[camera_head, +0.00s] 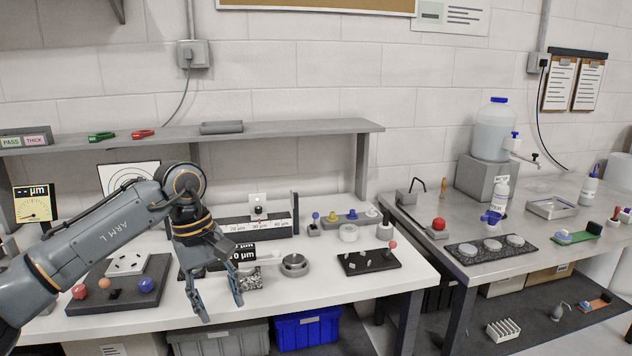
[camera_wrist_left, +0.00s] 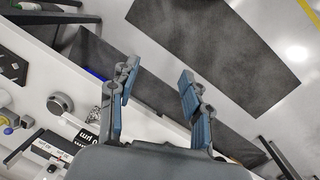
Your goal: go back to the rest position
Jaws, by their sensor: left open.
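My left gripper (camera_head: 219,307) hangs over the front part of the white bench (camera_head: 330,290), its fingers apart with nothing between them. In the left wrist view the two blue-padded fingers (camera_wrist_left: 158,100) are spread, with the bench edge and the floor beyond them. A small round metal cup (camera_head: 294,264) stands on the bench just right of the gripper, apart from it. It also shows in the left wrist view (camera_wrist_left: 60,104). My right gripper is in neither view.
A dark plate with coloured balls (camera_head: 118,285) lies left, partly near my arm. A shelf (camera_head: 270,130) spans the back. A grey metal table (camera_head: 480,265) stands right. Blue and grey bins (camera_head: 306,330) sit below.

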